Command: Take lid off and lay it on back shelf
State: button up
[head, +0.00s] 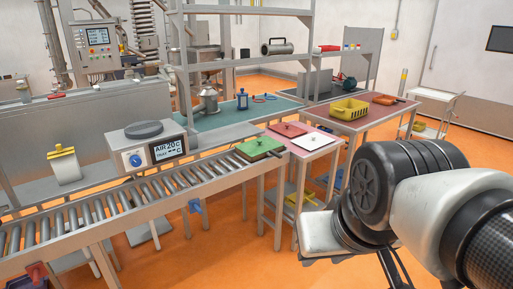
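A grey shelf frame (250,11) stands over the teal bench behind. My arm fills the lower right. The pale end of my gripper (319,234) is low in front of the pink table, apart from the lids; its fingers are hidden.
A scale with a display (167,149) and a white box with a yellow top (64,165) stand left along the conveyor (110,208). A yellow crate (349,109) sits on the right table. A blue bottle (242,99) stands on the teal bench. Orange floor is open at right.

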aim_at(260, 145)
jog(key=i+l, duration=0.1)
jog(key=i, duration=0.4)
jog(key=i+l+u, duration=0.1)
jog(key=i, duration=0.4)
jog(key=i+l+u, duration=0.1)
jog(key=i, duration=0.4)
jog(key=i+l, duration=0.25)
jog(key=i, duration=0.25)
jog(key=i+l+u, duration=0.1)
jog(key=i, duration=0.35)
jog(key=i+l, duration=0.3)
jog(key=i, duration=0.2)
jog(key=j+u, duration=0.05)
